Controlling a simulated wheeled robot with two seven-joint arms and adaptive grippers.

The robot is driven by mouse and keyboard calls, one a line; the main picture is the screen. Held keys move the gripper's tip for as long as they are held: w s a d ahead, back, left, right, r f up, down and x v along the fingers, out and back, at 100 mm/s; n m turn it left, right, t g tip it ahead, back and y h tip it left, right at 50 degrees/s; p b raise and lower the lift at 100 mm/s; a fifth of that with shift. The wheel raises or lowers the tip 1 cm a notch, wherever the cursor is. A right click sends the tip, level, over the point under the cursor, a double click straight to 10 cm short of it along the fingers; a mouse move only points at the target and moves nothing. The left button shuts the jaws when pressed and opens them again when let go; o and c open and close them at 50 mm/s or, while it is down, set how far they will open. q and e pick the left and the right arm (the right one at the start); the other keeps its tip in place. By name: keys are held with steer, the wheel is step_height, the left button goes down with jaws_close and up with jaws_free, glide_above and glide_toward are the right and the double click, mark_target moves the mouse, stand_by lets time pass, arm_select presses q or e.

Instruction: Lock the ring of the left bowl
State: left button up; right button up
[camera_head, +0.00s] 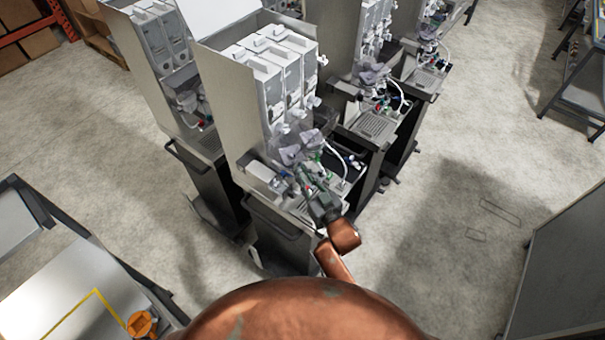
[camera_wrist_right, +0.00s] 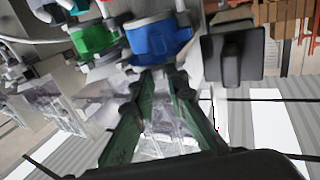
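The middle dispenser (camera_head: 287,75) has grey bowls (camera_head: 300,148) below its white containers, with small coloured parts beneath them. My right gripper (camera_head: 309,183) is at this front area, close to the bowls. In the right wrist view, a blue ring (camera_wrist_right: 158,40) is just beyond the fingertips of my right gripper (camera_wrist_right: 155,78), with a green ring (camera_wrist_right: 95,39) beside it. The fingers are apart with a gap between them, and nothing is clearly held. I cannot tell whether a fingertip touches the blue ring. The left bowl's ring is too small to single out in the head view.
Similar dispensers stand to the left (camera_head: 160,55) and behind right (camera_head: 365,60), close to the middle one. A black handle (camera_head: 275,218) juts from the cart front. A work table (camera_head: 80,285) is at lower left. The floor (camera_head: 450,190) on the right is clear.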

steer(key=o, duration=0.3)
steer(key=shift+o, duration=0.2)
steer(key=v, duration=1.2)
steer(key=shift+a, duration=0.1)
